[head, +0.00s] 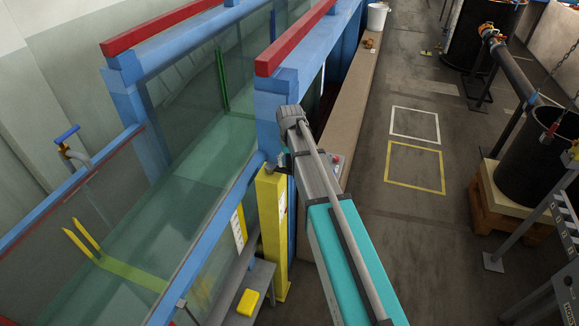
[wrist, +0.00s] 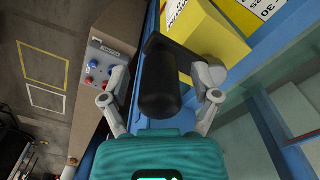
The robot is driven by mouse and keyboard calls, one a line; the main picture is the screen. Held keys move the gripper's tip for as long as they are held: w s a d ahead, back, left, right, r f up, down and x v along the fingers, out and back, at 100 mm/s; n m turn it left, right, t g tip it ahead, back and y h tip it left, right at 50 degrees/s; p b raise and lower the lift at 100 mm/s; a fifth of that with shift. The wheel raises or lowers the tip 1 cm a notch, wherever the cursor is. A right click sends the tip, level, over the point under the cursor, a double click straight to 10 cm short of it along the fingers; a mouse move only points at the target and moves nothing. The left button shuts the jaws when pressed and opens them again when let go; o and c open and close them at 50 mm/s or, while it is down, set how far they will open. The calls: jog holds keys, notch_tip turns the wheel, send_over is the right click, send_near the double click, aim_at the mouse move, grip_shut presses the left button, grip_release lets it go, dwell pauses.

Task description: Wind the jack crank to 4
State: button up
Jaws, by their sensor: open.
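The jack is a yellow post (head: 272,225) beside the blue flume frame in the head view. Its yellow top (wrist: 205,28) shows in the wrist view, with a number scale (wrist: 250,14) on a white plate. The black crank handle (wrist: 160,88) points toward the wrist camera, on a dark crank arm (wrist: 182,52) reaching right to a round grey hub (wrist: 222,45). My gripper (wrist: 161,80) is open, with one finger on each side of the handle and visible gaps between. In the head view my arm largely hides the gripper and crank.
The glass flume (head: 190,150) lies left of the post. A yellow block (head: 248,302) rests on a low grey stand. Floor to the right is open around the yellow marked square (head: 415,168).

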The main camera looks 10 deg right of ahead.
jog(key=shift+f, duration=0.2)
jog(key=shift+c, duration=0.3)
grip_shut()
